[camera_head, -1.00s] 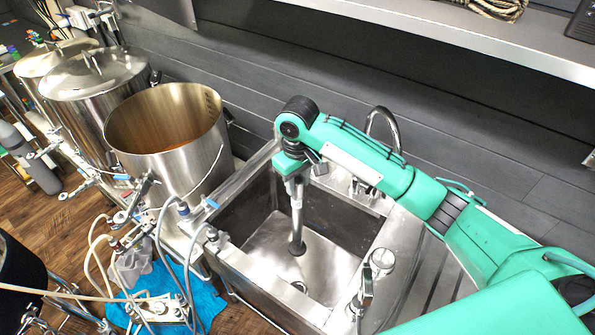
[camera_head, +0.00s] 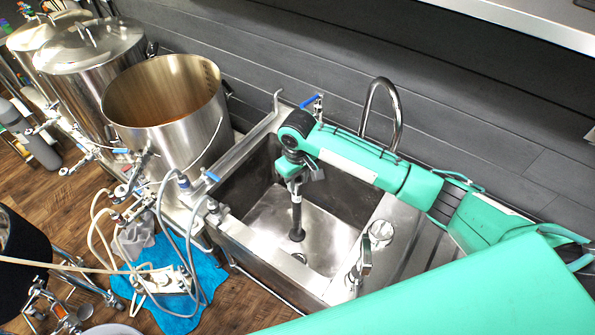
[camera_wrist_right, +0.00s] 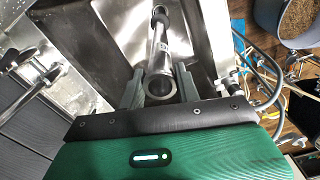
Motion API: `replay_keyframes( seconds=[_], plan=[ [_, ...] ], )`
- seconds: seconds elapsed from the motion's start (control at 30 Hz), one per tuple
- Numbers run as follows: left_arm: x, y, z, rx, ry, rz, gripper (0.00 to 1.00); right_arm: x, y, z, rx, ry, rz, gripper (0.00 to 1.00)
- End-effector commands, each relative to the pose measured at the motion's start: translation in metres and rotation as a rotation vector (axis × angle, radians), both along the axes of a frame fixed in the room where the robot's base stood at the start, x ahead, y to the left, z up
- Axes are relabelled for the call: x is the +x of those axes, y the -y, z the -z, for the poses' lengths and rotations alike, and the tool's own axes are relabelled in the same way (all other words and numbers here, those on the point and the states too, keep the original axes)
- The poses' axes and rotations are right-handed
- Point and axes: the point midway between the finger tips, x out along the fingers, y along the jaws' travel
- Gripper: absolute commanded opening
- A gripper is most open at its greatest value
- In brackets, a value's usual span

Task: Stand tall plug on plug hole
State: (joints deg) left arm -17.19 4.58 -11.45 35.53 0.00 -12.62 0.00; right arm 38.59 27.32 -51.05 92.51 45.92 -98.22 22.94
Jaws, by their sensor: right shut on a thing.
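The tall plug (camera_head: 297,215) is a slim steel tube with a dark foot. My right gripper (camera_head: 295,182) is shut around its upper end and holds it roughly upright inside the sink (camera_head: 230,232). In the right wrist view my right gripper (camera_wrist_right: 160,90) has one finger on each side of the open-ended tube (camera_wrist_right: 158,60), whose dark foot points away. The plug hole (camera_head: 299,258) is a small dark ring in the sink floor, just in front of the plug's foot in the head view. The foot's height over the floor is unclear. My left gripper is out of view.
A curved tap (camera_head: 382,92) rises behind the sink and my right arm. A ribbed steel drainboard (camera_head: 410,262) lies right of the sink. A large open pot (camera_head: 170,105) with hoses and valves stands to the left.

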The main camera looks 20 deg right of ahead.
Motion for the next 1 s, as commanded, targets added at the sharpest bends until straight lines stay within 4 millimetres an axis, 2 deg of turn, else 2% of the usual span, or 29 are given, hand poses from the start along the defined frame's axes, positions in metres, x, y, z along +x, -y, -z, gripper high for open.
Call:
replay_keyframes(
  seconds=[0.43, 0.7, 1.0],
  plan=[
    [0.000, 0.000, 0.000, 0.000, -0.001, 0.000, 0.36, 0.000, 0.000, 0.050, 0.000, -0.001, 0.000, 0.00],
    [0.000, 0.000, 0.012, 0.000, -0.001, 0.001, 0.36, 0.001, 0.000, 0.082, -0.001, 0.001, 0.000, 0.00],
    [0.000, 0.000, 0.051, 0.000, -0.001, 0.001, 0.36, 0.001, 0.000, 0.118, 0.000, 0.002, 0.000, 0.00]
  ],
)
